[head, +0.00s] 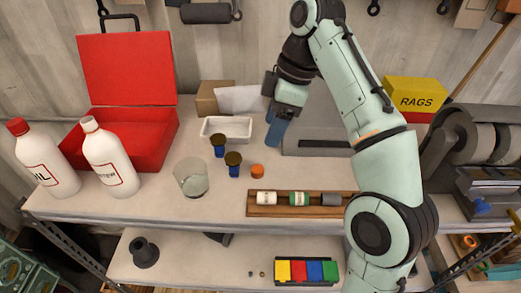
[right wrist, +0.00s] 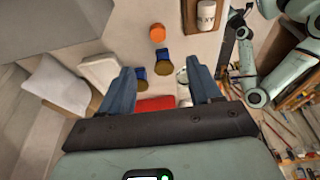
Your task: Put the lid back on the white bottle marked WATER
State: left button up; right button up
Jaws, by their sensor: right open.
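The white bottle with lettering ending in "TER" (head: 108,160) stands upright at the left of the bench, in front of the red case. Its pale top shows no coloured cap. A small orange cap (head: 257,171) lies on the bench right of the jars; it also shows in the right wrist view (right wrist: 157,33). My right gripper (head: 277,134) is above the back of the bench, behind the cap and apart from it. In the right wrist view its blue fingers (right wrist: 161,90) are spread with nothing held between them. My left gripper is not in view.
A red-capped white bottle (head: 42,160) stands far left by the open red case (head: 150,140). A wooden rack (head: 278,211) holds small containers along the front edge.

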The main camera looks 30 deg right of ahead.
send_over(257, 169)
jog(key=d, duration=0.2)
jog(key=f, duration=0.5)
jog(key=s+f, duration=0.1)
jog(key=f, duration=0.1)
jog(key=shift+a+f+b, duration=0.15)
jog(key=shift+a+b, duration=0.1)
jog(key=shift+b, duration=0.05)
jog(key=shift+f, duration=0.2)
jog(key=shift+s+a, duration=0.1)
jog(key=shift+s, duration=0.05)
jog(key=shift+w, duration=0.2)
jog(key=shift+w+f, duration=0.1)
jog(key=shift+f, duration=0.3)
jog(key=b+x, duration=0.1)
jog(key=x, duration=0.3)
jog(key=shift+f, duration=0.15)
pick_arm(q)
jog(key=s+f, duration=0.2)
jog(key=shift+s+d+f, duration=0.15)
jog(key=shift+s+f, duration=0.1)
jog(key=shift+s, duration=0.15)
